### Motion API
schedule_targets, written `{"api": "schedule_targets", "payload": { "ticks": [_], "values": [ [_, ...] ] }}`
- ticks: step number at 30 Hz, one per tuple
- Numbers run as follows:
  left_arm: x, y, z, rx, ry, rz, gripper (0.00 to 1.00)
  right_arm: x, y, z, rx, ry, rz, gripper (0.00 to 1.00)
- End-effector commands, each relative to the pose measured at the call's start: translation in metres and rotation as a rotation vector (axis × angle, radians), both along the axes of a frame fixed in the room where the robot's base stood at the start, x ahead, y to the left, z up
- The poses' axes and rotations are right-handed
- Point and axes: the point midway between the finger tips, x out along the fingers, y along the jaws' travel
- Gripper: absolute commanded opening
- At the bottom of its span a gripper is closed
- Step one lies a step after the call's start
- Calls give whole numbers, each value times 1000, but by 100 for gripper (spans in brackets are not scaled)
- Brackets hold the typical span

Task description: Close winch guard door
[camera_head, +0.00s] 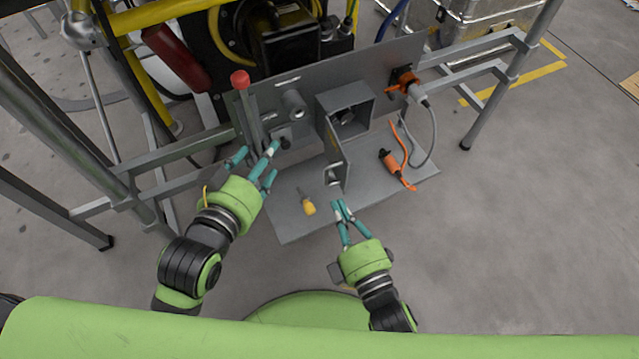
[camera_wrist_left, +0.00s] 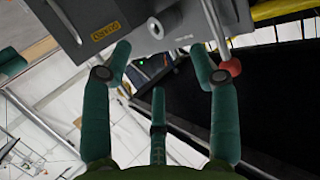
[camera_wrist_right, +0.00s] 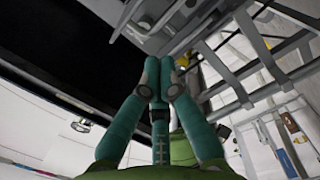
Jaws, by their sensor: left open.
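The grey winch guard box (camera_head: 366,112) is fixed to the upright panel, its front opening showing. Its door (camera_head: 336,150) stands swung open on the left side, pointing toward me. A small light-grey piece (camera_head: 335,176) is at the door's near end. My right gripper (camera_head: 341,204) is just below and in front of that end, fingers together, with nothing visible between them. Whether it touches the door cannot be told. In the right wrist view its fingertips (camera_wrist_right: 158,76) meet. My left gripper (camera_head: 258,160) is open and empty by the panel's left side; its spread fingers (camera_wrist_left: 165,75) show in the left wrist view.
A red-knobbed lever (camera_head: 240,80) stands near the left gripper. A yellow-handled screwdriver (camera_head: 308,206) lies on the grey shelf (camera_head: 285,220).

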Motion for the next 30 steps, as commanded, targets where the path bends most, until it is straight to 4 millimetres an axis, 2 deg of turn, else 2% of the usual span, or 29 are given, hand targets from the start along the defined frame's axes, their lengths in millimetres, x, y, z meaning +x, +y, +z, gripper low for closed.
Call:
{"api": "schedule_targets", "payload": {
  "ticks": [3,8,14,20,27,30],
  "values": [
    [-2,3,-6,8,36,6,60,-21,22,-19,-147,-77,66,0],
    [-3,3,-8,9,44,7,60,-30,35,-26,-221,-129,100,0],
    [4,-5,13,-19,-76,-12,60,-8,48,-26,-222,-135,101,0],
    [7,-19,54,-70,-288,-46,60,24,67,-27,-220,-133,100,0],
    [-2,-31,102,-135,-530,-87,60,56,86,-26,-219,-132,99,0],
    [-4,-32,108,-141,-556,-91,60,58,66,-27,-227,-129,101,0]
  ]
}}
